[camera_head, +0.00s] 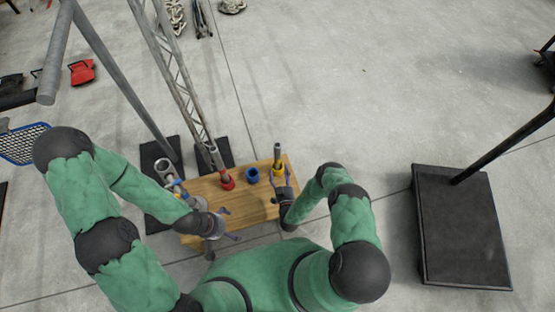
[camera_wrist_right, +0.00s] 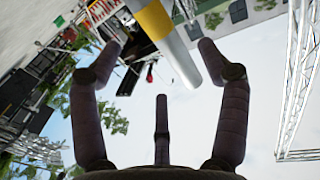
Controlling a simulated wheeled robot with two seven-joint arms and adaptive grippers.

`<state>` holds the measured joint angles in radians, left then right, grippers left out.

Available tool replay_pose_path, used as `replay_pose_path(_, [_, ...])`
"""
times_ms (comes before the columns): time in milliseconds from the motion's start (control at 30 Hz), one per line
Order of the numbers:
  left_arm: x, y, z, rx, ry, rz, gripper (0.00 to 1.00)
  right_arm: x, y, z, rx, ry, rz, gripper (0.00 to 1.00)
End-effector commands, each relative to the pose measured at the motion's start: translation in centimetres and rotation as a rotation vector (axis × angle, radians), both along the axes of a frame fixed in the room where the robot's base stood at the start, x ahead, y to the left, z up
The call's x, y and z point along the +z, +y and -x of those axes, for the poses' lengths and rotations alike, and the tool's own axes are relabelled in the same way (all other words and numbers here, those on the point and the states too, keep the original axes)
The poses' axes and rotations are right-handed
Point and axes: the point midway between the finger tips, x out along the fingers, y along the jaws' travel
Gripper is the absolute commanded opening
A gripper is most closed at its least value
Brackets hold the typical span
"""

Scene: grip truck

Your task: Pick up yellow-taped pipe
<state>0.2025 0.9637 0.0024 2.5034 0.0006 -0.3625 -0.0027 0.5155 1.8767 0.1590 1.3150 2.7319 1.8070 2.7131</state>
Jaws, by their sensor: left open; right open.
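The yellow-taped pipe (camera_head: 277,158) stands upright near the back right of the wooden table (camera_head: 247,209), in a yellow base. It is a grey tube with a yellow band. My right gripper (camera_head: 285,182) is open just in front of it, at its near side. In the right wrist view the grey pipe with its yellow band (camera_wrist_right: 154,20) shows between the two spread fingers, which do not close on it. I cannot tell how deep it sits. My left gripper (camera_head: 228,224) is open and empty over the table's front left.
A red holder (camera_head: 227,181) and a blue holder (camera_head: 252,174) stand left of the yellow one. Pale metal rings (camera_head: 165,165) are at the table's left end. A truss tower (camera_head: 175,75) rises behind. A black platform (camera_head: 462,230) stands right, with clear floor between.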

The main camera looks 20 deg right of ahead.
Motion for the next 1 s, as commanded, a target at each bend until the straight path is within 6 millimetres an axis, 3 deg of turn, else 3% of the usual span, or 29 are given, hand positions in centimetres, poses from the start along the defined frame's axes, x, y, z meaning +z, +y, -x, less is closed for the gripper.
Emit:
replay_pose_path(100, [-0.6,0.0,0.0,0.000,0.000,0.000,1.00,-0.1,-0.2,-2.0,0.002,-0.003,0.003,0.76])
replay_pose_path(633, [-2.8,0.0,0.0,0.000,0.000,0.000,1.00,-0.6,-1.2,-7.9,0.004,-0.001,0.002,0.76])
replay_pose_path(1000, [-2.8,0.0,0.0,0.000,0.000,0.000,1.00,-0.5,-1.4,-8.7,0.002,0.001,0.002,0.73])
